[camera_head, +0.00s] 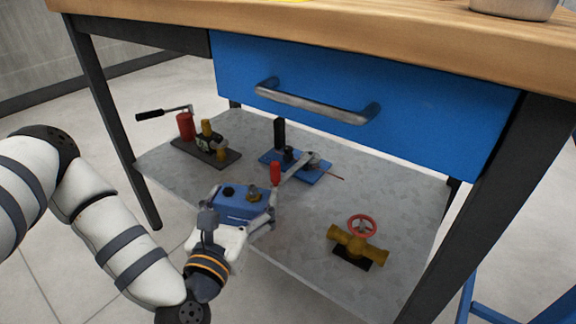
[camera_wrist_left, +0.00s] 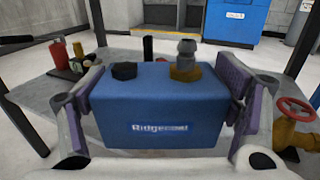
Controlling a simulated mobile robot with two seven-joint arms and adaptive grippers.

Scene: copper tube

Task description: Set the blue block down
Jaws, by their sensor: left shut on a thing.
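The blue block (camera_head: 234,203) is a box with a black cap and a brass fitting on top. It is between the fingers of my left gripper (camera_head: 246,212), over the near edge of the grey lower shelf (camera_head: 300,238). In the left wrist view the blue block (camera_wrist_left: 165,108) fills the middle, its lettered face toward the camera, and the two finger pads (camera_wrist_left: 164,100) press its left and right sides. It looks roughly level. Its underside is hidden, so I cannot tell whether it touches the shelf. My right gripper is not in view.
On the shelf stand a red cylinder tool with a black handle (camera_head: 186,126), a blue-based tool (camera_head: 300,168) behind the block, and a brass valve with a red wheel (camera_head: 358,243) at right. The blue drawer (camera_head: 400,105) and wooden top (camera_head: 330,28) hang above. Bare shelf lies between block and valve.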

